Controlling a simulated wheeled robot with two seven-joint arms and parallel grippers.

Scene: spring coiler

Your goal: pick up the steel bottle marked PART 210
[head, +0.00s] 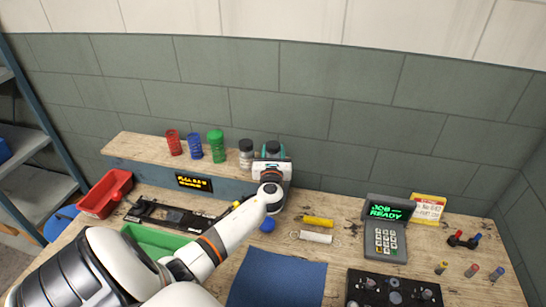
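A greyish bottle with a dark cap (246,153) stands on the raised wooden ledge at the back. Just right of it, a second dark cap (272,146) shows above my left gripper (271,158). The gripper hides most of what is under that cap. My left arm reaches in from the lower left, with its gripper at the ledge. I cannot see its fingers clearly, nor whether they touch or hold this second bottle. The markings on both bottles are too small to read, so I cannot tell which is PART 210. My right gripper is not in view.
Red (173,143), blue (194,147) and green (216,146) containers stand left on the ledge. A red bin (105,194), a blue mat (277,280), a keypad terminal (387,226) reading JOB READY and a black fixture (392,289) occupy the bench.

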